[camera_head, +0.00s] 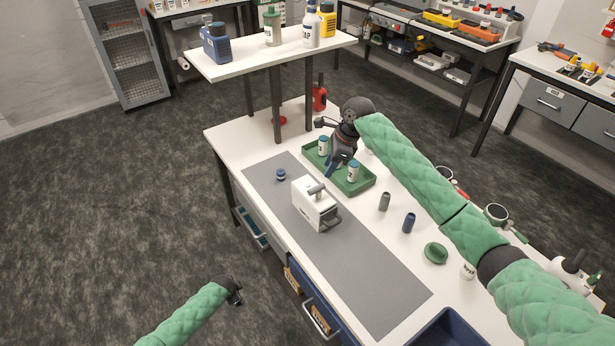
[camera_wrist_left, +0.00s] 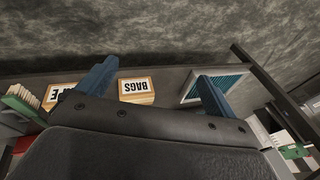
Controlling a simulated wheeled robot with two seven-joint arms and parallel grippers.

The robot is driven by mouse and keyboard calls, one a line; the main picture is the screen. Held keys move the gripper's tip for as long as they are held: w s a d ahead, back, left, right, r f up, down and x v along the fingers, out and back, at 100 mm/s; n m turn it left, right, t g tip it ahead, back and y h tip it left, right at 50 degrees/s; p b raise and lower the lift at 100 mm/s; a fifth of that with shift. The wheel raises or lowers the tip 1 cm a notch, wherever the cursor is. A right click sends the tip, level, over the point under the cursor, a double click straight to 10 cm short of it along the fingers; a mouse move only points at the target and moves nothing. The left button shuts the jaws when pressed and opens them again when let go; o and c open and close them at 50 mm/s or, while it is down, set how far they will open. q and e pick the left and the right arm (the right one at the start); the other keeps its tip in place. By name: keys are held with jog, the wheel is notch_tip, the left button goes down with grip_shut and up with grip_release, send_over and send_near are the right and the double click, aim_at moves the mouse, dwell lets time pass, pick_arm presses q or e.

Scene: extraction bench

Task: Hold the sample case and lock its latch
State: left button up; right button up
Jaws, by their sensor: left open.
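The white sample case (camera_head: 310,207) stands upright on the grey mat (camera_head: 372,285) on the bench, with a grey handle on top. A grey latch-like part (camera_head: 333,216) sits on its right side; I cannot tell whether it is locked. My right gripper (camera_head: 331,170) points down just behind the case, over the edge of the green tray, apart from the case; its finger gap does not show clearly. My left gripper (camera_wrist_left: 155,72) is open and empty, its blue fingers wide apart. In the head view it is low, off the bench's left side, away from the case.
The green tray (camera_head: 360,188) holds white bottles. A small blue item (camera_head: 281,174) lies left of the case. Grey (camera_head: 384,202) and blue (camera_head: 409,222) cylinders stand right. A raised shelf (camera_head: 240,68) is behind.

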pick_arm(q)
jog(key=w+a+r+m, duration=0.4)
jog(key=w+r, duration=0.9)
jog(key=r, duration=0.3)
jog(key=w+a+r+m, duration=0.4)
jog(key=w+r, duration=0.9)
jog(key=r, duration=0.2)
jog(key=m+g+h, duration=0.2)
jog(key=m+g, duration=0.6)
send_near(308, 186)
jog(key=x, duration=0.2)
jog(key=s+x, duration=0.1)
jog(key=x, duration=0.2)
jog(key=shift+d, duration=0.2)
jog(key=shift+s+d+m, duration=0.15)
jog(key=shift+s+m, duration=0.1)
jog(key=shift+m, duration=0.05)
jog(key=shift+s+d+f, duration=0.1)
jog(key=shift+s+f, duration=0.05)
jog(key=shift+f, duration=0.15)
jog(key=shift+x, duration=3.55)
